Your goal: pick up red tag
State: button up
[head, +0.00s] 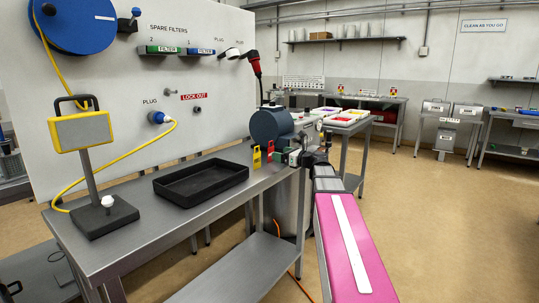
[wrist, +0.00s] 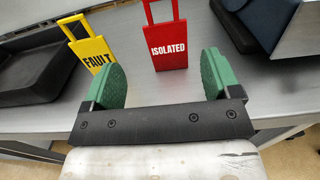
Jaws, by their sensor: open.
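In the head view the red tag (head: 270,150) is small and partly hidden, beside my gripper (head: 288,157) near the table's right end. A yellow tag (wrist: 90,48), marked "FAULT", stands just left of the red one; it also shows in the head view (head: 257,160).
A black tray (head: 202,184) lies left of the tags on the table (head: 150,232). A work light (head: 82,130) with a yellow cable is at the left. In the wrist view a dark object (wrist: 255,20) is close at right.

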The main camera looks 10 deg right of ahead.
aim_at(271, 149)
jog(key=x, duration=0.3)
jog(key=shift+w, duration=0.15)
jog(key=x, duration=0.4)
jog(key=shift+w+r, duration=0.3)
jog(key=shift+w, duration=0.15)
jog(key=shift+w+a, duration=0.25)
jog(key=shift+a, duration=0.05)
jog(key=c, duration=1)
